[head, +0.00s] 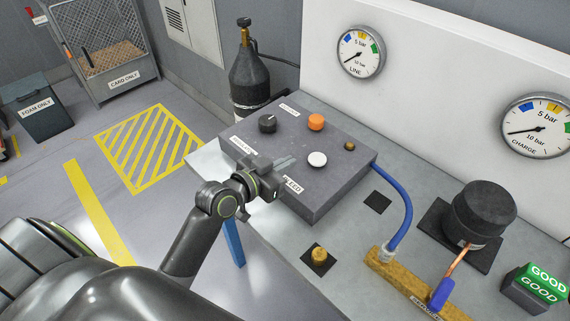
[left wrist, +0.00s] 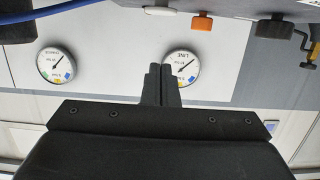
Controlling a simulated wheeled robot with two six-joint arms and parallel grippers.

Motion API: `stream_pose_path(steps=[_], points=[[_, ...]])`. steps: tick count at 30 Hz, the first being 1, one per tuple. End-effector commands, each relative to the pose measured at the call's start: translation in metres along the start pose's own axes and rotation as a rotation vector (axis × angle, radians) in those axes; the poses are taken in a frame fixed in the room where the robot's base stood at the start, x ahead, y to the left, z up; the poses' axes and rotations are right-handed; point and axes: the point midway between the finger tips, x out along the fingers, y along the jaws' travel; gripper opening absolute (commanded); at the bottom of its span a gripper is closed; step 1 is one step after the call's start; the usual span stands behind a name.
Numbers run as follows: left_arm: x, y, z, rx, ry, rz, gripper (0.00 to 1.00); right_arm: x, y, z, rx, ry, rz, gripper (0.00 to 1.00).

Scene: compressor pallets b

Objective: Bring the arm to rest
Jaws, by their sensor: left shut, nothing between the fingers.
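My left arm comes in from the lower left in the head view. Its gripper (head: 281,164) is over the front part of the dark grey control box (head: 330,205), shut and empty. In the left wrist view the gripper (left wrist: 162,70) shows its fingers together, with nothing between them. The box carries a black knob (head: 268,124), an orange knob (head: 316,122) and a white knob (head: 317,159). I cannot tell whether the gripper touches the box. The right gripper is not in view.
A blue hose (head: 408,205) runs from the box to a brass manifold (head: 405,285). A black compressor (head: 483,212) stands on the bench (head: 350,262). Two gauges, LINE (head: 361,52) and CHARGE (head: 537,125), hang behind. A dark cylinder (head: 250,80) stands beyond. The hatched floor (head: 148,147) is clear.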

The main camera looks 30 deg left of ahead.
Motion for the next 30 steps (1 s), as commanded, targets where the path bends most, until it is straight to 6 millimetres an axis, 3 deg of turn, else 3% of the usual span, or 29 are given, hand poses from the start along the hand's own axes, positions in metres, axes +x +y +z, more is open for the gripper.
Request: stream_pose_path(steps=[14, 17, 20, 24, 30], points=[[0.0, 0.0, 0.001, 0.0, -0.003, 0.0, 0.0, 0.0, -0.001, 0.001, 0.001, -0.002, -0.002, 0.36], [-0.007, 0.002, 0.013, -0.003, -0.048, -0.004, 0.0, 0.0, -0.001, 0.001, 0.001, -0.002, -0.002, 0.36], [-0.028, 0.007, 0.042, -0.01, -0.168, -0.021, 0.0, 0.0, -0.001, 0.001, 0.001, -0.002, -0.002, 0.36], [-0.084, 0.011, 0.099, -0.039, -0.435, -0.091, 0.0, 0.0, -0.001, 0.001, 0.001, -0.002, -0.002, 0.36], [-0.163, 0.013, 0.15, -0.101, -0.739, -0.228, 0.0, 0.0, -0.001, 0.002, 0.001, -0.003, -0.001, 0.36]])
